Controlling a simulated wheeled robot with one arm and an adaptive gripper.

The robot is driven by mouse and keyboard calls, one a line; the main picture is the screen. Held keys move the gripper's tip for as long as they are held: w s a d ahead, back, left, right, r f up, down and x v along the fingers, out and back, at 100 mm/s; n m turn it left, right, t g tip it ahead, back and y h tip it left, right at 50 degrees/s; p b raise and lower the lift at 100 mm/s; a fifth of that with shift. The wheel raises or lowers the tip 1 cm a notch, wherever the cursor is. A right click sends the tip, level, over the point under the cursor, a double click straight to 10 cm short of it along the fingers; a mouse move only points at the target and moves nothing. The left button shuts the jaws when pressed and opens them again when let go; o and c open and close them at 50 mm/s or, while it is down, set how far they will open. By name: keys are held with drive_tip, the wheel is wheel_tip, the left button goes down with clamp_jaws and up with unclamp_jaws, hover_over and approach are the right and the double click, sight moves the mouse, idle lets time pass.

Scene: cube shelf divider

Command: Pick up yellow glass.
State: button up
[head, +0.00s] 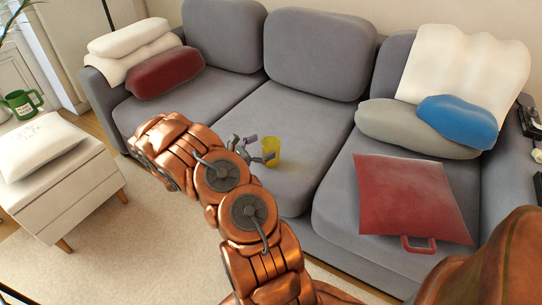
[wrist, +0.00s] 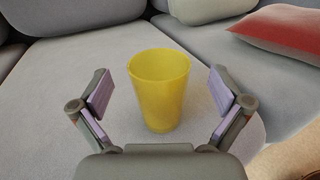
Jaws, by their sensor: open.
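The yellow glass (head: 271,151) stands upright on the middle seat cushion of the grey sofa, near its front. In the wrist view the yellow glass (wrist: 159,92) is centred just ahead of my gripper (wrist: 160,95), with one finger to its left and one to its right. My gripper is open, with a clear gap between each finger pad and the glass. In the head view my gripper (head: 256,152) is at the left side of the glass. The lower part of the glass is fully visible in the wrist view, and nothing is held.
The grey sofa (head: 255,112) holds a red cushion (head: 412,199) on the right seat, with blue (head: 457,121) and beige (head: 400,126) cushions behind it. A dark red cushion (head: 165,73) lies at the left end. A white ottoman (head: 70,182) stands at left. The seat around the glass is clear.

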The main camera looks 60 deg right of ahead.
sight(278, 139)
drive_tip(key=shift+b+x, duration=0.3)
drive_tip(key=shift+x, duration=1.45)
drive_tip(key=shift+f, duration=0.1)
drive_tip(key=shift+c, duration=0.4)
drive_tip(key=c, duration=1.7)
